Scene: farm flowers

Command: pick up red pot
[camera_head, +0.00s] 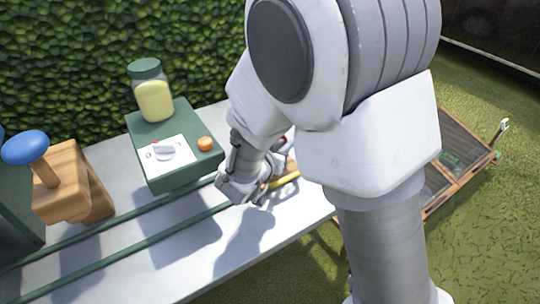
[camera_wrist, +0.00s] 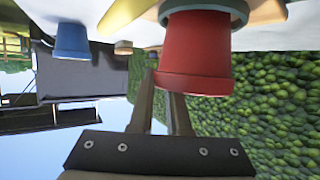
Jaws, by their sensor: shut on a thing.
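The red pot (camera_wrist: 197,50) is large in the upper right of the wrist view, which shows the scene upside down. Its rim faces my gripper (camera_wrist: 165,78), and a blue-green ring is at its other end. The fingers meet the pot at its rim, and my gripper is shut on it. The right finger's tip is hidden behind the rim. In the head view my gripper (camera_head: 262,192) is low over the white bench, and my arm hides most of the pot.
The white bench (camera_head: 190,245) bears green rails, a green box (camera_head: 182,178) with a jar (camera_head: 151,92) and an orange object (camera_head: 205,144), and a wooden piece (camera_head: 75,188) with a blue knob. A blue pot (camera_wrist: 72,42) stands apart. A leafy hedge (camera_head: 60,70) runs behind.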

